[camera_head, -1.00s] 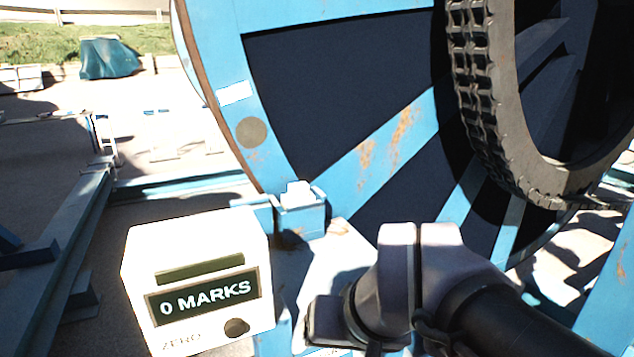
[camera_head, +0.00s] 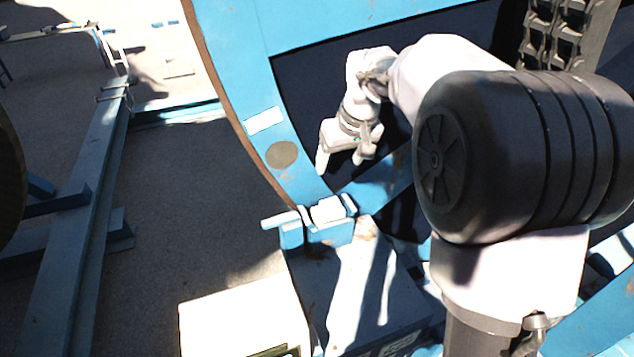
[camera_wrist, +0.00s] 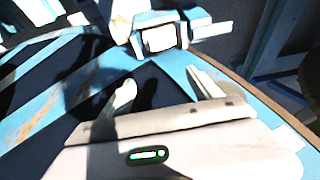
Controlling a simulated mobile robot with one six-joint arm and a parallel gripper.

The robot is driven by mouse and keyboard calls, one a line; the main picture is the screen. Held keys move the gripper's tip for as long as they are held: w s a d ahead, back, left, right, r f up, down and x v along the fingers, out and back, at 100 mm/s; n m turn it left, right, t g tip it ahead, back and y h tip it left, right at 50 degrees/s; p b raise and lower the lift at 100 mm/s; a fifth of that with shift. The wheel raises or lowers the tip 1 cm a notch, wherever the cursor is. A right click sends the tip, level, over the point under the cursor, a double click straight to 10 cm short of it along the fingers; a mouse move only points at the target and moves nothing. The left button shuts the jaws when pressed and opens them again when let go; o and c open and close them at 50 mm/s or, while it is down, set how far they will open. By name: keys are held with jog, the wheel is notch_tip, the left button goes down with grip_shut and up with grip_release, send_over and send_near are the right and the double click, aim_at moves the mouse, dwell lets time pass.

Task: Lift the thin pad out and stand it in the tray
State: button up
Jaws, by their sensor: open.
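My gripper (camera_head: 341,163) is open and empty, pointing down in front of the reel, above and slightly beyond the blue holder. Its two fingers also show apart in the wrist view (camera_wrist: 165,90). The blue holder (camera_head: 328,236) stands at the reel's rim. A pale block (camera_head: 327,209) sits in its top, with narrow pale pieces at both sides; I cannot tell which is the thin pad. A blue ledge with a pale top (camera_head: 280,220) juts out left of the holder; whether it is the tray is unclear. The holder also shows in the wrist view (camera_wrist: 160,38), beyond the fingers.
The big blue reel flange (camera_head: 235,70) rises behind the holder. A white box (camera_head: 245,322) stands in front, its display mostly cut off. A blue floor beam (camera_head: 75,215) runs along the left. Bare floor lies left of the holder.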

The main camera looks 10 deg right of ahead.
send_near(329, 200)
jog(key=p+x, duration=0.1)
jog(key=x, duration=0.1)
jog(key=w+x, duration=0.1)
jog(key=x, duration=0.1)
jog(key=shift+p, duration=0.4)
jog(key=shift+f, duration=0.35)
jog(key=f+p, duration=0.1)
jog(key=f, duration=0.1)
jog(key=shift+s+a+f+p, duration=0.15)
jog(key=shift+s+f+p, duration=0.1)
jog(key=shift+f+p, duration=0.1)
jog(key=shift+w+f, duration=0.9)
jog(key=shift+s+r, duration=0.2)
jog(key=shift+s, duration=0.2)
jog(key=c, duration=0.4)
grip_shut()
